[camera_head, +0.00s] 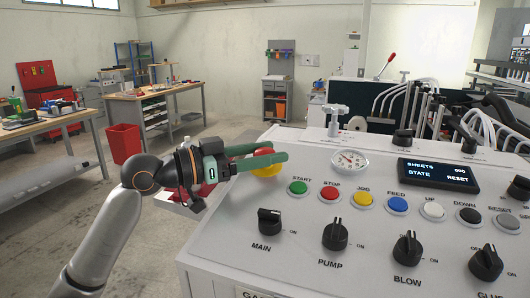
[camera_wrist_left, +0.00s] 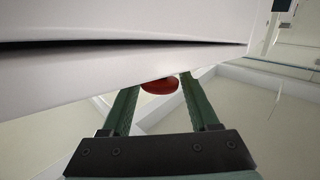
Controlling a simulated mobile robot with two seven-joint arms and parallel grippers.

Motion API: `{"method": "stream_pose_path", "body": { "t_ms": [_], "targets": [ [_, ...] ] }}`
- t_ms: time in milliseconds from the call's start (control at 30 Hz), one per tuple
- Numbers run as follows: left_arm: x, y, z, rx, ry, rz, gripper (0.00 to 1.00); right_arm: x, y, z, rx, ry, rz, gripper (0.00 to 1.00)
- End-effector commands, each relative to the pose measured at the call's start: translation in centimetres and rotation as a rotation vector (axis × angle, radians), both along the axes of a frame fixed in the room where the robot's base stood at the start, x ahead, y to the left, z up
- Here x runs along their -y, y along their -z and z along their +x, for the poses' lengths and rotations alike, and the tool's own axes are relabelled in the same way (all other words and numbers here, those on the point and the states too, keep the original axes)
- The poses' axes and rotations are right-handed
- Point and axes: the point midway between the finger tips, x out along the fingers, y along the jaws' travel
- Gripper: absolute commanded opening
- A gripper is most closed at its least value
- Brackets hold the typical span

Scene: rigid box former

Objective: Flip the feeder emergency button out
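The emergency button has a red head (camera_head: 264,152) on a yellow base (camera_head: 267,171), at the left edge of the white control panel (camera_head: 310,262). My left gripper (camera_head: 279,152) reaches in from the left with its green fingers on either side of the red head. In the left wrist view the red head (camera_wrist_left: 159,86) shows between the two spread fingers, with gaps visible beside it. The gripper is open there. The fingers hide part of the button in the head view. My right gripper is not in view.
The START button (camera_head: 297,188) and STOP button (camera_head: 330,194) sit close to the right of the emergency button. A dial gauge (camera_head: 350,161) and a display (camera_head: 438,176) stand behind. The MAIN knob (camera_head: 270,222) is nearer. Open floor lies left of the panel.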

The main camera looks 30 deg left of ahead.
Motion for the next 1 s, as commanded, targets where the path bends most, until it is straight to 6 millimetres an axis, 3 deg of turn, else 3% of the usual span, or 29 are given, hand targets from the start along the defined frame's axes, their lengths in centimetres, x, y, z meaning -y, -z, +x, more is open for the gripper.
{"method": "stream_pose_path", "body": {
  "t_ms": [67,500,1000],
  "targets": [
    [-0.01,0.0,-0.01,0.0,0.0,0.0,0.51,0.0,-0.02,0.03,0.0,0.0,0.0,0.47],
    [0.05,0.02,-0.04,-0.001,0.002,0.001,0.02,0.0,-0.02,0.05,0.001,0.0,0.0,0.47],
    [0.09,0.05,-0.06,-0.002,0.003,0.001,0.0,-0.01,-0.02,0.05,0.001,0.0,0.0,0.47]
  ]
}}
